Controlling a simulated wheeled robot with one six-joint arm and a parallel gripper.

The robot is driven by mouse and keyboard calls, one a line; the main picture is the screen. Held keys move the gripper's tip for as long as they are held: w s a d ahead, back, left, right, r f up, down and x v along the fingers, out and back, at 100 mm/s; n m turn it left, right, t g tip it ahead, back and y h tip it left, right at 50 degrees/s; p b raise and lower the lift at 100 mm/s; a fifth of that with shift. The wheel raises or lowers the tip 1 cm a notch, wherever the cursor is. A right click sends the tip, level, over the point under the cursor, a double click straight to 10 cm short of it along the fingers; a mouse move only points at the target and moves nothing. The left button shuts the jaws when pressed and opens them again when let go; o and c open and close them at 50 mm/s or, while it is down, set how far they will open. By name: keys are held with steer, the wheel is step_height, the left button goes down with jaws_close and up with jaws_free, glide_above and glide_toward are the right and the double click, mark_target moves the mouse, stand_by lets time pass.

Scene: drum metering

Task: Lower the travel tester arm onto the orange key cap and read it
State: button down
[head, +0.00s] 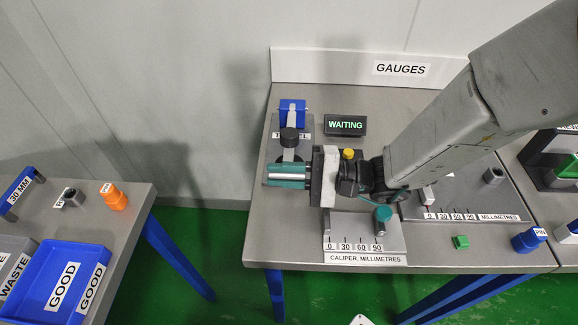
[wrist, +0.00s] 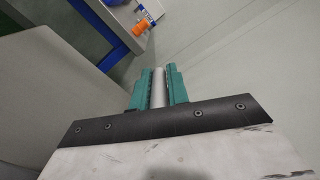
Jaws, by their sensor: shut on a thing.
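The travel tester looks to be the grey plate with a blue block (head: 292,112), a black knob (head: 289,136) and a pale arm (head: 289,156) at the back left of the gauges bench. My gripper (head: 271,175) is in front of it, pointing left, its teal jaws (wrist: 160,70) shut on a light grey rod (wrist: 158,88). I cannot tell whether this rod belongs to the tester. An orange stepped piece (head: 113,198) stands on the left table; I cannot tell whether it is the key cap. No orange piece shows at the tester; my gripper hides part of it.
A display (head: 345,125) reads WAITING. The caliper plate (head: 365,243) lies below my gripper, and another scale plate (head: 470,200) to the right. A green piece (head: 460,242) and a blue PIN piece (head: 527,241) sit near the front edge. A floor gap separates the left table (head: 128,225).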

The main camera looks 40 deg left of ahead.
steer(key=shift+s+a, duration=0.1)
steer(key=c, duration=1.5)
jaws_free()
steer(key=shift+o, duration=0.6)
steer(key=shift+s+a, duration=0.15)
steer(key=shift+r, duration=0.3)
step_height(320, 180, up, 2)
steer(key=shift+r, duration=0.25)
steer(key=s+d+r, duration=0.2)
steer(key=s+d, duration=0.8)
steer(key=d, duration=0.2)
steer(key=shift+d, duration=0.35)
